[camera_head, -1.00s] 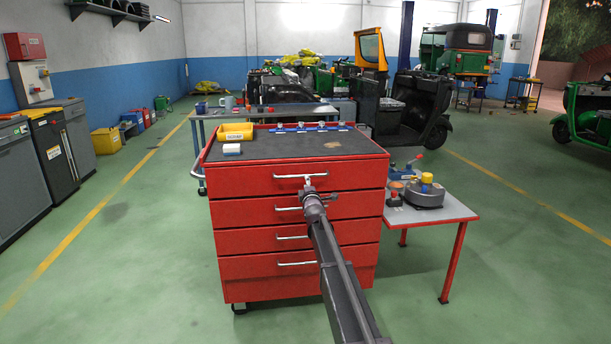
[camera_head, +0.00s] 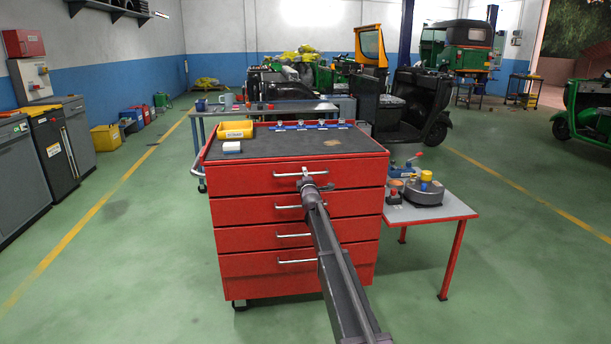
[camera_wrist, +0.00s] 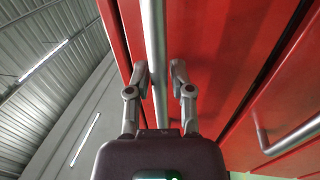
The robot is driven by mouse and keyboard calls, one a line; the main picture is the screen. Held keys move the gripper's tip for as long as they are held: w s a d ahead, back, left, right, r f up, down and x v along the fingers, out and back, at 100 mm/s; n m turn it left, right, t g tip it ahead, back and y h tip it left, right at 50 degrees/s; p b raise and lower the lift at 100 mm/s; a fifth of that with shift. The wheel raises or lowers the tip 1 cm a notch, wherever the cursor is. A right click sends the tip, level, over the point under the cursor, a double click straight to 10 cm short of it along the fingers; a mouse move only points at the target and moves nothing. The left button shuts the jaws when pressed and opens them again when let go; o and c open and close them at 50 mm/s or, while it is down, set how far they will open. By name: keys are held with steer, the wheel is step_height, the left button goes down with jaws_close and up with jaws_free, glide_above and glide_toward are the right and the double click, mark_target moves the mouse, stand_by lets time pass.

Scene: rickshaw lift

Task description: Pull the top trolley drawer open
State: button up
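The red trolley (camera_head: 226,208) stands in the middle of the head view. Its top drawer (camera_head: 240,180) looks flush with the drawers below. The top drawer's silver bar handle (camera_head: 286,175) is partly hidden by my gripper (camera_head: 307,182), which is in front of it. In the wrist view the bar handle (camera_wrist: 155,50) runs between the two fingers of my gripper (camera_wrist: 160,75). The left finger is very near or touching the bar; a gap shows between the bar and the right finger. The fingers are apart.
A small side table (camera_head: 445,208) with tools stands close on the right. The floor (camera_head: 130,260) left of the trolley is clear.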

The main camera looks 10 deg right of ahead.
jaws_close()
steer(key=shift+d, duration=0.15)
steer(key=s, duration=3.4)
steer(key=shift+s, duration=0.35)
steer(key=o, duration=0.6)
jaws_free()
steer(key=shift+o, duration=0.2)
steer(key=shift+s, duration=0.1)
